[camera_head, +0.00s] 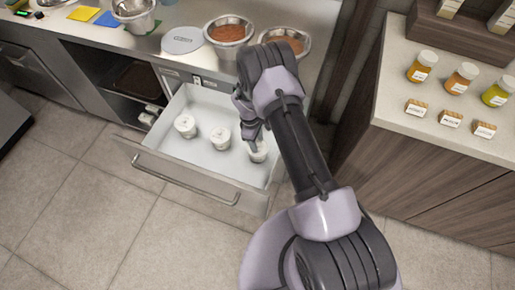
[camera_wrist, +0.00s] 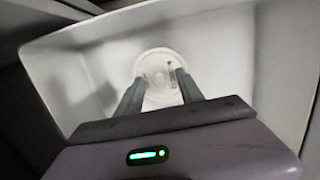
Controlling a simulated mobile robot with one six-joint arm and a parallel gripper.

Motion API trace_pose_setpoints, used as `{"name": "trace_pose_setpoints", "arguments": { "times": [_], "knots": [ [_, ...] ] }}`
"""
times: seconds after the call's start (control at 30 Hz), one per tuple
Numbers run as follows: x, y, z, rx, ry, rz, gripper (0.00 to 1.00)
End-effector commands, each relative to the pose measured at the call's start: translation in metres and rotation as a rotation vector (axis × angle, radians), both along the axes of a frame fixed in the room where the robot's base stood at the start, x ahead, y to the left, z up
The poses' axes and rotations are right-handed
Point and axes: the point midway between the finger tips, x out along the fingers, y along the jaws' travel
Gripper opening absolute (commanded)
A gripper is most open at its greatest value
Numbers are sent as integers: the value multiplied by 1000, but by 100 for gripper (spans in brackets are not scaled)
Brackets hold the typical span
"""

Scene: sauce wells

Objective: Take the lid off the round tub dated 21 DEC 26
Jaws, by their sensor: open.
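Three round white tubs with pale lids stand in a row in an open drawer (camera_head: 173,163): a left tub (camera_head: 185,126), a middle tub (camera_head: 221,137) and a right tub (camera_head: 259,155). Their dates are too small to read. My gripper (camera_head: 253,144) is down in the drawer at the right tub, which my arm partly covers. In the wrist view my gripper (camera_wrist: 161,77) is open, with its fingers on either side of a round pale lid (camera_wrist: 157,92) that bears a small label with unreadable marks. I cannot tell whether the fingers touch it.
The drawer walls (camera_wrist: 228,60) rise around the gripper. A counter behind holds a round grey lid-like disc (camera_head: 183,40) and metal bowls (camera_head: 229,48) of reddish-brown contents. A wooden cabinet at the right carries jars (camera_head: 422,67) and small label cards (camera_head: 416,108).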

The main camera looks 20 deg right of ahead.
Motion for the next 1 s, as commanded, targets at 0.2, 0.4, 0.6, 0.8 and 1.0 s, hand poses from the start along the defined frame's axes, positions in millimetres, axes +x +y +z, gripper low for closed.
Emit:
{"name": "trace_pose_setpoints", "arguments": {
  "times": [0.2, 0.4, 0.6, 0.8, 1.0],
  "knots": [
    [0, 0, -3, 0, -1, 0, 43],
    [0, 0, -2, 0, -1, 0, 3],
    [0, 0, -2, 0, -1, 0, 0],
    [0, 0, 2, 0, -1, 0, 0],
    [1, 0, 44, 0, -4, -1, 0]
  ]
}}
